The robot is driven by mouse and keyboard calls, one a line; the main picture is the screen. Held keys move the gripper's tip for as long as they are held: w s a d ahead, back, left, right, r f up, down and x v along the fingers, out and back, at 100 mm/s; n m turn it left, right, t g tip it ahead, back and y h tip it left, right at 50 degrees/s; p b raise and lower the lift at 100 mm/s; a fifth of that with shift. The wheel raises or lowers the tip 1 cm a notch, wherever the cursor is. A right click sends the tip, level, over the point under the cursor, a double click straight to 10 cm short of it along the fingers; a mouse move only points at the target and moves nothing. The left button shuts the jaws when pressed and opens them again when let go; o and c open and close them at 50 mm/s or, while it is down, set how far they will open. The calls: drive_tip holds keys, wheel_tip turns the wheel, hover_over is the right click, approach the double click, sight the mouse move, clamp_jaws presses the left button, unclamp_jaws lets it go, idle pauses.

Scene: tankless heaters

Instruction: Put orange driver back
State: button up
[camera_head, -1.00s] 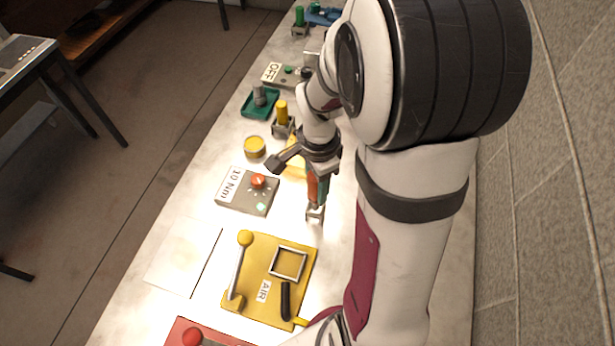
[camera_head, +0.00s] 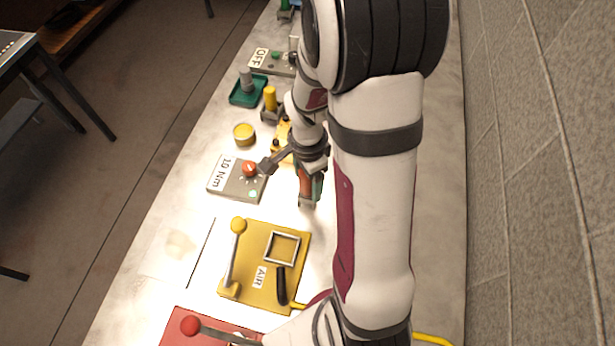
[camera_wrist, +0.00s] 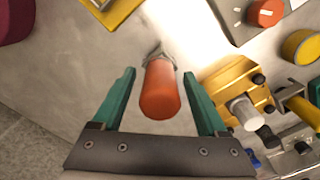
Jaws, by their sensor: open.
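The orange driver (camera_wrist: 160,92) stands roughly upright, its orange handle toward the wrist camera and its lower end at a small metal holder (camera_wrist: 155,50) on the bench. Whether it is fully seated I cannot tell. My gripper (camera_head: 309,188) is open, with its green fingers on either side of the handle. In the wrist view, gaps show between the handle and both fingers. In the head view, the driver (camera_head: 304,181) is partly hidden by the gripper.
A grey 10 Nm box (camera_head: 226,186) with an orange dial stands left of the gripper. The yellow AIR plate (camera_head: 254,291) with a lever lies nearer. A yellow fixture (camera_wrist: 222,84) and a yellow round cap (camera_head: 244,131) are close. A stone wall (camera_head: 530,150) runs along the right.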

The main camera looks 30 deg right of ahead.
wheel_tip(320, 180, up, 12)
drive_tip(key=shift+f, duration=0.1)
drive_tip(key=s+a+r+n+y, duration=0.1)
drive_tip(key=s+a+r+n, duration=0.2)
drive_tip(key=s+a+n, duration=0.9)
drive_tip(key=s, duration=0.3)
drive_tip(key=shift+s+a+y, duration=0.25)
drive_tip(key=shift+a+y, duration=0.05)
drive_tip(key=shift+y, duration=0.1)
